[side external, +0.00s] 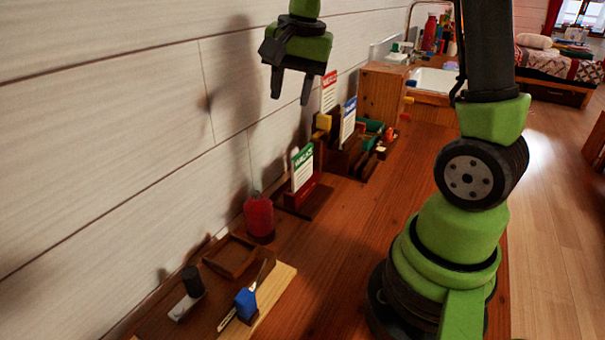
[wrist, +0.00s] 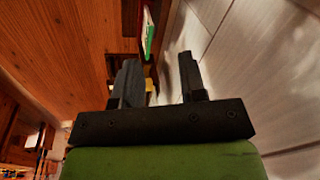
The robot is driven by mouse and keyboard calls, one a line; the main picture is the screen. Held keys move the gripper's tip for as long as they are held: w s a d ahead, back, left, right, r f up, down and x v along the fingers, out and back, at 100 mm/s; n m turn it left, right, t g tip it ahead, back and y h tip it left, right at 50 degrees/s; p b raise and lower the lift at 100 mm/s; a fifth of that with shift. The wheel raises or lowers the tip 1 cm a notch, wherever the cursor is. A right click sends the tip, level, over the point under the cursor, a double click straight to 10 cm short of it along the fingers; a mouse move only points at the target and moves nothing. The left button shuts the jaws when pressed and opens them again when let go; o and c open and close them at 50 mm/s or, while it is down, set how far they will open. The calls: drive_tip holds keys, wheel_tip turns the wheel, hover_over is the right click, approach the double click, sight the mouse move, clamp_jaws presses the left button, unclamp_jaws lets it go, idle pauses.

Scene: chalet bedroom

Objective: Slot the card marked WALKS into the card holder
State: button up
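A white card with a green header (side external: 302,168) stands upright in a dark red block on a dark wooden base (side external: 318,204); its header seems to read WALKS, but the print is small. Behind it, a blue-headed card (side external: 347,122) and a red-headed card (side external: 328,92) stand at a dark wooden stand (side external: 342,158); their words are too small to read surely. I cannot tell which piece is the card holder. My gripper (side external: 290,100) is open and empty, high above the counter by the wall. In the wrist view, the green-edged card (wrist: 149,32) shows beyond the open fingers (wrist: 158,85).
A red candle-like jar (side external: 259,217) stands nearer on the counter. In front are a wooden tray (side external: 230,257), a black cylinder (side external: 192,281) and a blue block (side external: 245,303). The wall is close on the left. The counter's middle (side external: 345,235) is clear.

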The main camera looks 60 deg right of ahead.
sight(303, 151)
drive_tip(key=d+f+m, duration=0.1)
drive_tip(key=d+f, duration=0.1)
drive_tip(key=w+d+f+m+g, duration=0.1)
drive_tip(key=d+f, duration=0.1)
drive_tip(key=f, duration=0.1)
drive_tip(key=w+d+f+m+g, duration=0.1)
drive_tip(key=d+f+m, duration=0.1)
drive_tip(key=shift+w+d+f, duration=0.2)
drive_tip(key=shift+d+f, duration=0.05)
drive_tip(key=shift+d, duration=0.15)
drive_tip(key=f, duration=0.4)
drive_tip(key=shift+d+f, duration=0.15)
drive_tip(key=shift+d, duration=0.05)
drive_tip(key=shift+d+f, duration=0.15)
drive_tip(key=shift+f, duration=1.4)
drive_tip(key=shift+d+f, duration=0.1)
drive_tip(key=shift+f, duration=1.4)
clamp_jaws()
